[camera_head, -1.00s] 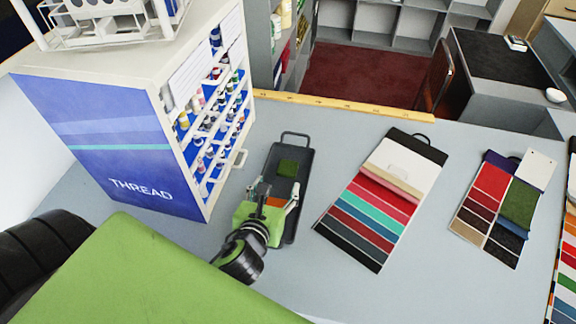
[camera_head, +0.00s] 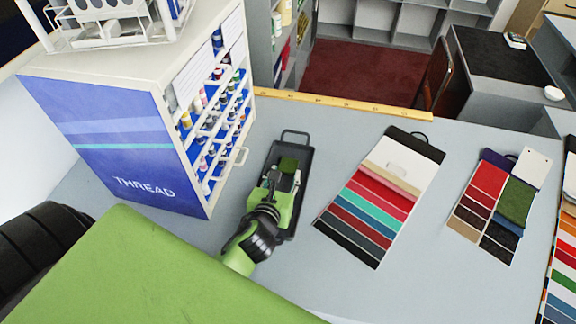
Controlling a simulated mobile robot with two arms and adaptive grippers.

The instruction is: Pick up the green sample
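The green sample (camera_head: 288,163) is a small dark green square lying toward the far end of a dark grey tray (camera_head: 306,158) on the counter. My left gripper (camera_head: 284,176) is over the tray, just on the near side of the sample. Its two fingers look spread apart, with nothing visible between them. Whether a fingertip touches the sample is too small to tell. The gripper and wrist hide the near left part of the tray. My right gripper is not in view.
The thread cabinet (camera_head: 138,150) stands close on the left. A striped swatch card (camera_head: 362,222) lies right of the tray, and another card with a green patch (camera_head: 516,202) lies farther right. A yellow ruler (camera_head: 350,106) runs along the far edge. Grey counter between them is bare.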

